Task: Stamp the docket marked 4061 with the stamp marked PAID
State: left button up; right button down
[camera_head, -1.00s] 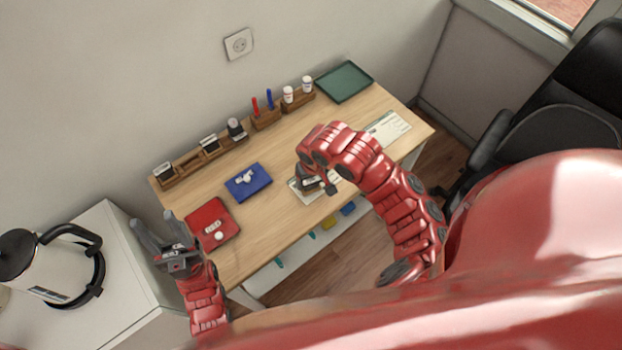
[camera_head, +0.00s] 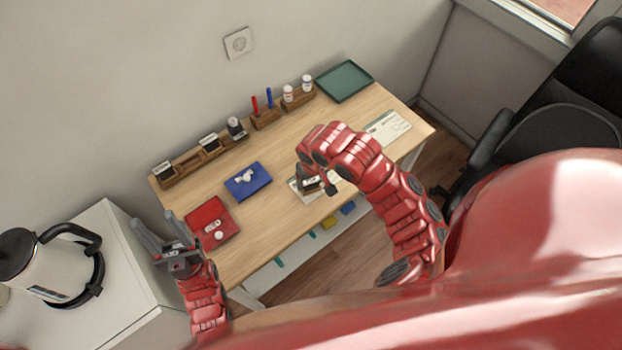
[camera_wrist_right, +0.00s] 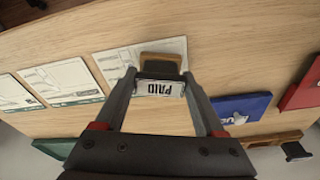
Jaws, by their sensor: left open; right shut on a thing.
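The PAID stamp (camera_wrist_right: 160,88) is held between the fingertips of my right gripper (camera_wrist_right: 162,92); its label reads upside down in the right wrist view. In the head view my right gripper (camera_head: 313,184) is over a white docket (camera_head: 298,191), and this docket (camera_wrist_right: 112,63) shows beside and beneath the stamp in the wrist view. I cannot tell whether the stamp touches it. Two more dockets (camera_wrist_right: 60,82) (camera_wrist_right: 14,98) lie alongside. The docket numbers are too small to read. My left gripper (camera_head: 153,222) is open and empty, left of the red pad.
A red pad (camera_head: 204,214) and a blue pad (camera_head: 256,186) lie on the wooden counter (camera_head: 285,232). Wooden racks (camera_head: 186,172) with other stamps and pens line the back. A green tray (camera_head: 343,82) is at the far corner.

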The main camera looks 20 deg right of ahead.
jog(key=shift+r+p, duration=2.05)
jog(key=shift+r, duration=0.9)
jog(key=shift+f, duration=0.1)
